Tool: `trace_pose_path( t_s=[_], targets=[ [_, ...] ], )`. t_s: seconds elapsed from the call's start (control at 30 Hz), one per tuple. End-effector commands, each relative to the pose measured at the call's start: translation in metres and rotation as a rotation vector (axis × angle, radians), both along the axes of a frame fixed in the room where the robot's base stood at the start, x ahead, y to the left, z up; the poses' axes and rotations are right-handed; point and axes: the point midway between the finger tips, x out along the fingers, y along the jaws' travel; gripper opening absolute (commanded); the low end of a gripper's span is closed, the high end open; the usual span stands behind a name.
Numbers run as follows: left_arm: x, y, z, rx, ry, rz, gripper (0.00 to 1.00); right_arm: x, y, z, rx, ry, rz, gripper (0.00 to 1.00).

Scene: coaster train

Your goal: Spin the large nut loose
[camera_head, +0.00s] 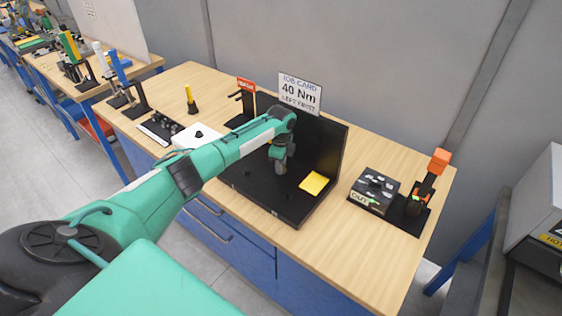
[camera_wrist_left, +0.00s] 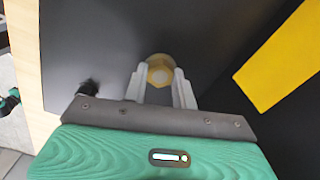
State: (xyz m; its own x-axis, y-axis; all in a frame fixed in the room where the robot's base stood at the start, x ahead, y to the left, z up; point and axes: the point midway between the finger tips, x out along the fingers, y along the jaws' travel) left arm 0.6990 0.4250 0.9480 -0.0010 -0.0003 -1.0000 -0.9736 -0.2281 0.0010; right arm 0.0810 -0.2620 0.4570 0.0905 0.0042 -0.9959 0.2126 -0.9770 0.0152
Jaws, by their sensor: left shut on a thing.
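The large nut (camera_wrist_left: 160,71) is a brass-coloured round piece on the black panel in the left wrist view. My left gripper (camera_wrist_left: 160,80) has its two pale fingers on either side of the nut and is shut on it. In the head view my left gripper (camera_head: 281,166) points down over the black fixture (camera_head: 262,200), and the nut is hidden behind it. My right gripper is in neither view.
A yellow note (camera_head: 314,183) lies on the fixture's base, right of the gripper. A job card reading 40 Nm (camera_head: 300,93) stands at the back panel. A black box marked OUT (camera_head: 375,191) and an orange-topped tool (camera_head: 428,182) stand to the right. Bare wood (camera_head: 345,262) shows in front.

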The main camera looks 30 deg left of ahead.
Motion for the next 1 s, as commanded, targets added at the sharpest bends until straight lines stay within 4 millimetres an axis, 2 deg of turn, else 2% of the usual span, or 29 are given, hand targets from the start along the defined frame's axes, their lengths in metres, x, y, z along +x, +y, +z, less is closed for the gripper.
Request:
trace_pose_path(
  t_s=[0.1,1.0],
  targets=[
    [0.0,-0.001,0.004,-0.002,0.0,0.112,0.04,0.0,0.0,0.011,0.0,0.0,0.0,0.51],
    [0.001,0.0,0.004,-0.001,-0.001,0.968,0.04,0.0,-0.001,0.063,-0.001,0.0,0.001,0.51]
  ],
)
